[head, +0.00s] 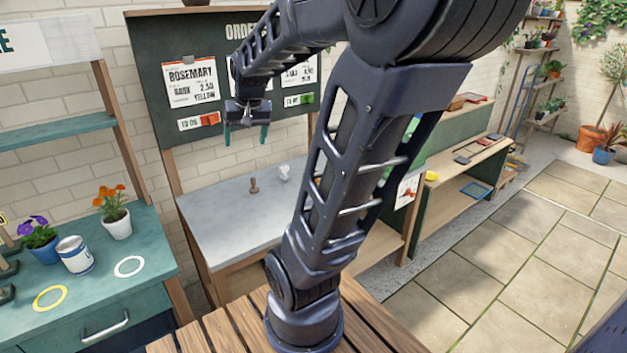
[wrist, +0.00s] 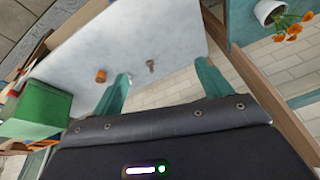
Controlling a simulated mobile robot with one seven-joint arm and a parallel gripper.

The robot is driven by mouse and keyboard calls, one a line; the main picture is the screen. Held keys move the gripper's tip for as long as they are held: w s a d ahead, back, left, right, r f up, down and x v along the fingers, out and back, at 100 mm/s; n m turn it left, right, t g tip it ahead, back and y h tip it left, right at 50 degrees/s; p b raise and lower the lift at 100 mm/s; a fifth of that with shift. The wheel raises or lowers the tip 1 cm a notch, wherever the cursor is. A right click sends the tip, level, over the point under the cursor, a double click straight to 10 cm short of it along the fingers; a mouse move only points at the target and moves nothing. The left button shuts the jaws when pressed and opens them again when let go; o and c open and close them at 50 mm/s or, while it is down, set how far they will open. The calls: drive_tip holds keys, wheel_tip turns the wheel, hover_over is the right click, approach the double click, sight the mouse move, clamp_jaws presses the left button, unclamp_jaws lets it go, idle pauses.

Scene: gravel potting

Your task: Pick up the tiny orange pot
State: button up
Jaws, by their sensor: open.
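The tiny orange pot (wrist: 100,76) stands on the pale grey worktop (wrist: 85,50) in the wrist view, left of centre, just beyond and left of the left fingertip. I cannot see it in the head view, where my arm covers part of the worktop. My gripper (head: 245,134) is raised above the worktop in front of the order board. It also shows in the wrist view (wrist: 164,71), with its two teal fingers wide apart and nothing between them. It is apart from the pot.
A small brown stamp-like object (head: 254,186) and a small white object (head: 284,173) stand on the worktop. A teal bench (head: 110,290) at left holds flowers and a can (head: 74,255). In the wrist view, a green box (wrist: 38,112) is at left. Much of the worktop is clear.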

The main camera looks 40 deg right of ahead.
drive_tip(key=w+d+f+m+g, duration=0.1)
drive_tip(key=w+d+f+m, duration=0.3)
drive_tip(key=w+d, duration=0.45)
drive_tip(key=w+d+f+m, duration=0.2)
drive_tip(key=w+d+f, duration=0.5)
drive_tip(key=w+d, duration=0.15)
drive_tip(key=w+d+f+m+h, duration=0.1)
drive_tip(key=d+f, duration=0.5)
drive_tip(key=d, duration=0.1)
drive_tip(key=w+d+f+m+g+h, duration=0.1)
drive_tip(key=w+d+f+m, duration=0.1)
drive_tip(key=d+f, duration=0.4)
drive_tip(key=w+d+f+m+g+h, duration=0.1)
drive_tip(key=w+d+f, duration=0.1)
drive_tip(key=d+f, duration=0.4)
drive_tip(key=shift+w+d+m, duration=0.1)
drive_tip(key=shift+d+m, duration=0.2)
drive_tip(key=shift+d, duration=0.5)
drive_tip(key=x, duration=0.5)
drive_tip(key=shift+x, duration=2.6)
drive_tip(key=shift+w+d, duration=0.1)
drive_tip(key=shift+d, duration=0.05)
drive_tip(key=c, duration=1.1)
drive_tip(key=shift+r, duration=0.1)
